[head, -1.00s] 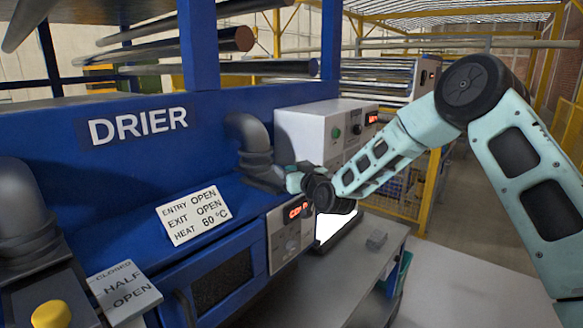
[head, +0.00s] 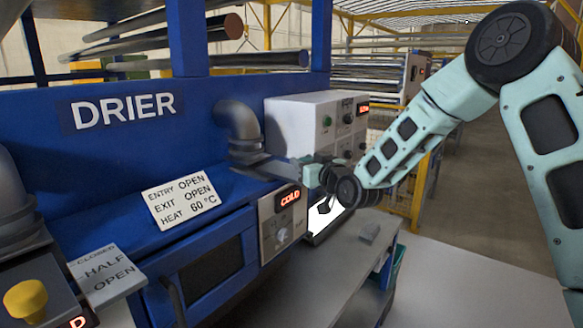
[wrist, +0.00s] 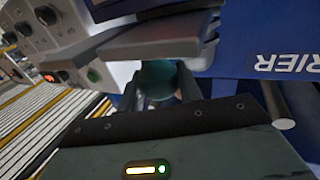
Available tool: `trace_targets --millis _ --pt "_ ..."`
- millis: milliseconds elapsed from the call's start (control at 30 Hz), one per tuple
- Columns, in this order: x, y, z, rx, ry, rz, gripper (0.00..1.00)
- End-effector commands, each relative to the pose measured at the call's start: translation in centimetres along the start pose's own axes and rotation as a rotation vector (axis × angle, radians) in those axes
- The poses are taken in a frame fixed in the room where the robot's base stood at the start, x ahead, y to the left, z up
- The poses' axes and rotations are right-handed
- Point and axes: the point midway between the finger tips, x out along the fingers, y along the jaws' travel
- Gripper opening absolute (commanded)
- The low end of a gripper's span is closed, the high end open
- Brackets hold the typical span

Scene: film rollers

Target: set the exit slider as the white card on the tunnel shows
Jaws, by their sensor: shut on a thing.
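The white card (head: 181,206) on the blue tunnel reads ENTRY OPEN, EXIT OPEN, HEAT 60 °C. The exit slider (head: 277,169) is a flat grey plate jutting right from under the right-hand grey pipe (head: 240,130). My gripper (head: 308,176) is at the plate's outer end. In the wrist view, my gripper (wrist: 160,92) is shut on a round teal knob (wrist: 158,78), with the grey plate (wrist: 155,38) just beyond it. No marks on this slider are readable, and its end is partly hidden by the gripper.
At the left, a yellow knob (head: 26,299) stands beside a plate (head: 106,273) marked CLOSED, HALF, OPEN. A panel (head: 281,224) showing COLD is below my gripper. A white control box (head: 312,130) stands close behind it. The floor to the right is clear.

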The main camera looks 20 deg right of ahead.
Motion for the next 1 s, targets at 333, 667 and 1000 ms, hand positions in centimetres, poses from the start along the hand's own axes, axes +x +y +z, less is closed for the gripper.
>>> trace_targets --millis 333,667,1000 --pt "-0.8 0.3 0.1 0.0 -0.003 0.002 0.0" --pt "-0.7 0.3 0.0 0.0 -0.002 0.001 0.56" --pt "-3.4 0.3 0.3 -0.003 0.0 0.002 0.56"
